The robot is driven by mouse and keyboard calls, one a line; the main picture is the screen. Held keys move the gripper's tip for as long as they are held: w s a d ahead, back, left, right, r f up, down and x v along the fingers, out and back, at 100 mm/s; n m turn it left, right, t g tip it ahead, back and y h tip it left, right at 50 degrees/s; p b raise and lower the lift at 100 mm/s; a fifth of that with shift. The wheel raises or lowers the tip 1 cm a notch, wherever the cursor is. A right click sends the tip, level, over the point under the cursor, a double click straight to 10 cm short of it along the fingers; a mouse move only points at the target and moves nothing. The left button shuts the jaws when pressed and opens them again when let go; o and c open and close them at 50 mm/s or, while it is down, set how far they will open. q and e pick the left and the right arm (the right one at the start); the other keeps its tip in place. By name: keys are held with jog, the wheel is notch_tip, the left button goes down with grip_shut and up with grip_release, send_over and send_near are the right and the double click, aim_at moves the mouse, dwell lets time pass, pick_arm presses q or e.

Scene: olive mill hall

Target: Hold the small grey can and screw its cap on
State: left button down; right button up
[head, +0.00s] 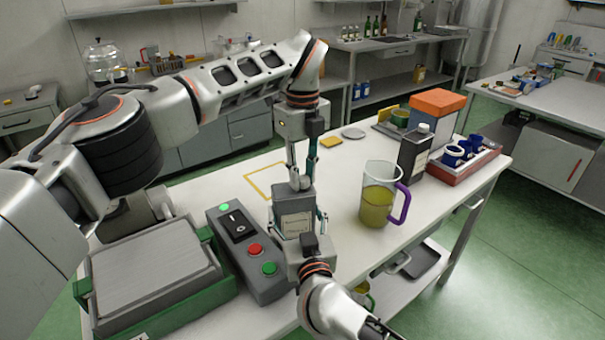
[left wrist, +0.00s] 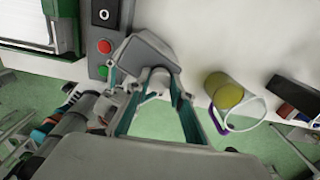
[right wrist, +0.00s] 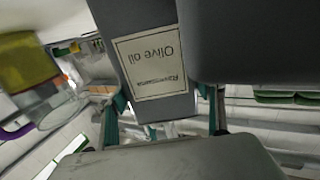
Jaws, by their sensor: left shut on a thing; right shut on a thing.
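The small grey can (head: 296,224) stands upright above the white table, its pale label facing the head camera. In the right wrist view the can (right wrist: 152,62) shows an "Olive oil" label, upside down. My right gripper (head: 299,228) is shut on the can's body from the front. My left gripper (head: 300,180) points down from above and is shut at the can's top on a small pale cap (left wrist: 157,80), mostly hidden by the fingers. The cap is at the can's neck; I cannot tell whether its thread has caught.
A glass jug (head: 377,204) of yellow-green oil with a purple handle stands to the right. Behind it are a dark can (head: 412,152) and a red tray (head: 460,170) with blue cups. A switch box (head: 247,254) and a green-framed machine (head: 160,279) are left. A yellow square outline marks bare table.

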pick_arm(q)
jog(key=m, duration=0.7)
jog(key=shift+m, duration=0.4)
jog(key=m, duration=0.6)
jog(key=shift+m, duration=0.4)
jog(key=c, duration=1.7)
grip_release()
jog(key=shift+f, duration=0.1)
jog(key=shift+n, duration=0.3)
